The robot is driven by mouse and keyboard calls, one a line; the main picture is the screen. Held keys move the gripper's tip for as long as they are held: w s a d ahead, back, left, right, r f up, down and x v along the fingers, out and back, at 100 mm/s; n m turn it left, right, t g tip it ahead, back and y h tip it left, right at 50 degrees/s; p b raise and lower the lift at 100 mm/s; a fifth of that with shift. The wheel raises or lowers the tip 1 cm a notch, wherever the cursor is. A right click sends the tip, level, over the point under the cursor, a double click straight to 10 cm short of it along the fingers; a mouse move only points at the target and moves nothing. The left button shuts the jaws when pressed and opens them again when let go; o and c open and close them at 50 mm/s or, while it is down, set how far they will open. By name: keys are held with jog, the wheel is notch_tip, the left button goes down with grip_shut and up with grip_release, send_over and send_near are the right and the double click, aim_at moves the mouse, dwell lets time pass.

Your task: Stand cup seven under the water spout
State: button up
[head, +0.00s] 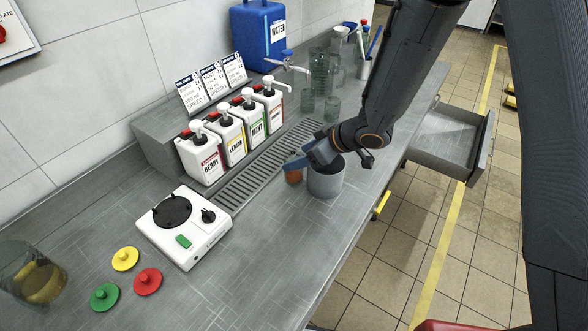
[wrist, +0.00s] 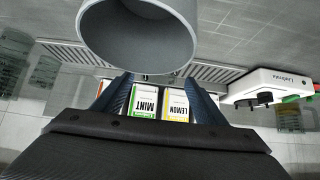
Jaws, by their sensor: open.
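A grey cylindrical cup (head: 326,181) stands on the steel counter, right of the drain grate. No number shows on it, so I cannot tell if it is cup seven. In the wrist view the grey cup (wrist: 137,45) fills the top middle with its open rim visible. My gripper (head: 297,161) is beside the cup's upper left side. Its two fingers are apart in the wrist view (wrist: 160,86), with nothing visible held between them; whether they touch the cup is unclear. The water spout (head: 290,66) projects from the blue WATER container (head: 259,36) at the back.
Clear glasses (head: 319,75) stand near the spout. Pump bottles (head: 232,134) line the grate (head: 262,171). A white hotplate-like device (head: 184,228) and coloured lids (head: 148,281) are nearer. An open drawer (head: 449,140) juts out at right.

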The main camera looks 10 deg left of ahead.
aim_at(294, 158)
jog(key=shift+p+x, duration=0.5)
jog(key=shift+x, duration=1.3)
jog(key=shift+r, duration=0.1)
jog(key=c, duration=1.2)
